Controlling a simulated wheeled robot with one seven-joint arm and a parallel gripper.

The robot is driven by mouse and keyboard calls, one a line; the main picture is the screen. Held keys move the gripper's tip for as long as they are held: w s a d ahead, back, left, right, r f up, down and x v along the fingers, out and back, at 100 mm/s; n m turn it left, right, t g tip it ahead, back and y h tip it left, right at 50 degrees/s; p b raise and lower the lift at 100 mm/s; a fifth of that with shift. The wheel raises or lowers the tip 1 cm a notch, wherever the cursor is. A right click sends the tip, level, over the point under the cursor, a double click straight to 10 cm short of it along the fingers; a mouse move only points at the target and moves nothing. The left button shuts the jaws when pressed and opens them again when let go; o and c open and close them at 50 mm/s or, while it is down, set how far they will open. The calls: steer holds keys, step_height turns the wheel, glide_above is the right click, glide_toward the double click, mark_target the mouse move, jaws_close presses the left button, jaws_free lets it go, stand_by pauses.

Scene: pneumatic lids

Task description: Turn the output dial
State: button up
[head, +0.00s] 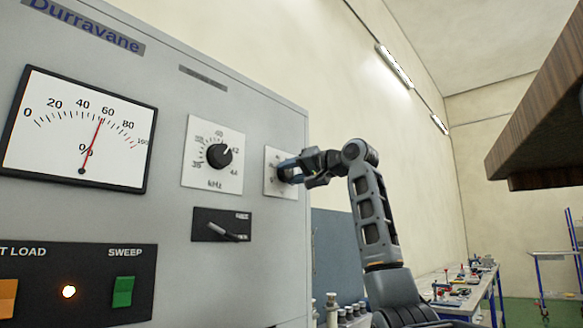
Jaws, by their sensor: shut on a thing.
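The output dial (281,174) sits on a white plate (271,188) near the right edge of the grey panel. My gripper (287,172) is shut on this dial, and its fingers and wrist hide most of the knob and plate markings. My arm reaches in from the lower right. A black kHz dial (219,155) is on its own plate to the left, its pointer toward the upper right. The large meter (80,128) at the left has a red needle just below 60.
Below the kHz dial is a lever switch (221,226). A lower black panel holds a green SWEEP switch (123,291) and a lit lamp (69,292). A dark wooden overhang (540,120) is at the right. A cluttered workbench (455,290) stands behind my arm.

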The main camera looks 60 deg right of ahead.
steer(key=shift+m+p, duration=0.3)
steer(key=shift+m, duration=0.3)
steer(key=o, duration=1.1)
steer(key=shift+c, duration=0.2)
steer(key=b+v, duration=0.1)
steer(key=v, duration=0.6)
steer(key=shift+s, duration=0.4)
steer(key=shift+s, duration=0.1)
